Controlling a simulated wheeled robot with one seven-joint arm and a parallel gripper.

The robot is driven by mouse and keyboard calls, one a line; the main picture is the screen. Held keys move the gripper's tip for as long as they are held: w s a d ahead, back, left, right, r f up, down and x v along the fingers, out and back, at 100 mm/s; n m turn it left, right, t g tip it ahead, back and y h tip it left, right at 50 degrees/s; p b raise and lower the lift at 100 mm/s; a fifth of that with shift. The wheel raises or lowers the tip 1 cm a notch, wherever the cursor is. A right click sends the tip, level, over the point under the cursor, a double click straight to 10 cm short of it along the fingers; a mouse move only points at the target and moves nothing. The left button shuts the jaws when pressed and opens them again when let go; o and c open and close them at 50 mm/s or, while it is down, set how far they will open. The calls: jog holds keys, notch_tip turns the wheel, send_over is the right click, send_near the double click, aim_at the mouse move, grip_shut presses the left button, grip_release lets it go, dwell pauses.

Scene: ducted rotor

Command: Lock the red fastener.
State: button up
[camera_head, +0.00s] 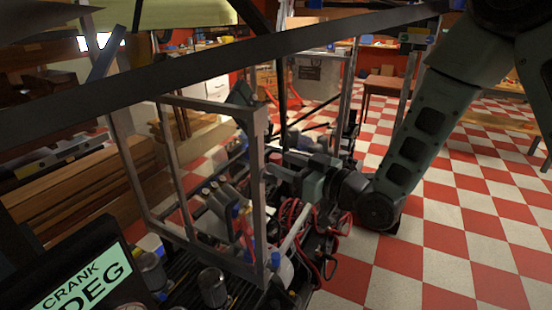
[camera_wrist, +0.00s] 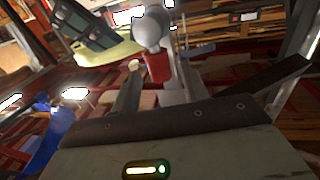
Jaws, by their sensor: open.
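In the wrist view, a small red part (camera_wrist: 158,68), which looks like the red fastener, sits just below a rounded grey knob (camera_wrist: 150,33). My gripper (camera_wrist: 157,82) is open, and the red part shows between its two fingers. I cannot tell whether a finger touches it. In the head view my gripper (camera_head: 300,165) reaches in from the right, low among the machine's parts. Its fingertips are not clear there. I cannot make out the fastener for certain in the head view, nor whether it is locked.
A grey metal frame (camera_head: 258,190) stands left of my gripper. Red cables (camera_head: 290,215) hang below it. A dark bar (camera_head: 200,72) crosses the head view. A "CRANK" display (camera_head: 85,285) is at lower left. The checkered floor (camera_head: 450,230) at right is clear.

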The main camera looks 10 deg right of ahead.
jog(key=shift+x, duration=1.5)
grip_shut()
